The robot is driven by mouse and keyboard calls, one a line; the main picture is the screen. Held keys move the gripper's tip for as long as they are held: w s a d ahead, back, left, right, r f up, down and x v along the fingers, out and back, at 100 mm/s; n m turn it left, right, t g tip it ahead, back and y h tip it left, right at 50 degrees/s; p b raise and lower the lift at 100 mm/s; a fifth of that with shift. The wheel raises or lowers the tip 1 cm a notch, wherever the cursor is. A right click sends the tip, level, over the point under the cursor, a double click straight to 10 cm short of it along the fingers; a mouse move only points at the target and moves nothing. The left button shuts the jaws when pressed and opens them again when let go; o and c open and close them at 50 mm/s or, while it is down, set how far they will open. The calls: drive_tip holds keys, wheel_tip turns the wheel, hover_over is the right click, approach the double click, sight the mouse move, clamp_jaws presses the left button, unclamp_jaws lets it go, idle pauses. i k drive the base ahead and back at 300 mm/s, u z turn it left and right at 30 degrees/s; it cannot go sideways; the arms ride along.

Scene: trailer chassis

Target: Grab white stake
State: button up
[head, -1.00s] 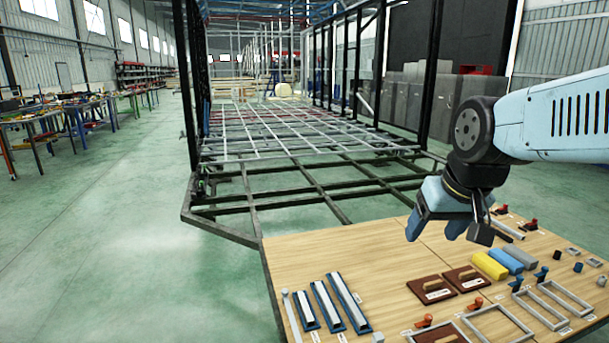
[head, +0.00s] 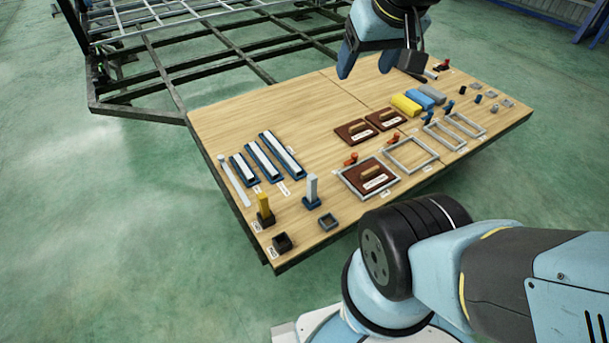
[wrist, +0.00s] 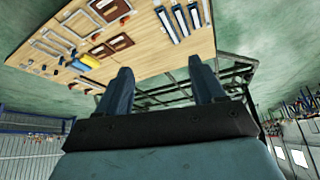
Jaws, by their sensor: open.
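A white stake (head: 311,189) stands upright in a dark blue base near the front-left of the wooden table (head: 255,110). A yellow stake (head: 265,204) stands upright in a black base to its left. My gripper (head: 366,66) hangs open and empty above the back of the table, well apart from the white stake. In the wrist view the two blue fingers (wrist: 160,72) are spread with nothing between them. I cannot make out the white stake in the wrist view.
Blue trays with white bars (head: 263,157) lie behind the stakes, with a thin pale bar (head: 233,180) to their left. An empty square base (head: 328,222) and a black one (head: 282,242) are near the front edge. Brown boards and grey frames (head: 411,155) lie to the right.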

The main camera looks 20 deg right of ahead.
sight(312, 178)
drive_tip(key=z, duration=1.35)
drive_tip(key=k, duration=1.4)
drive_tip(key=u, duration=1.2)
drive_tip(key=i, duration=1)
drive_tip(key=u, duration=0.05)
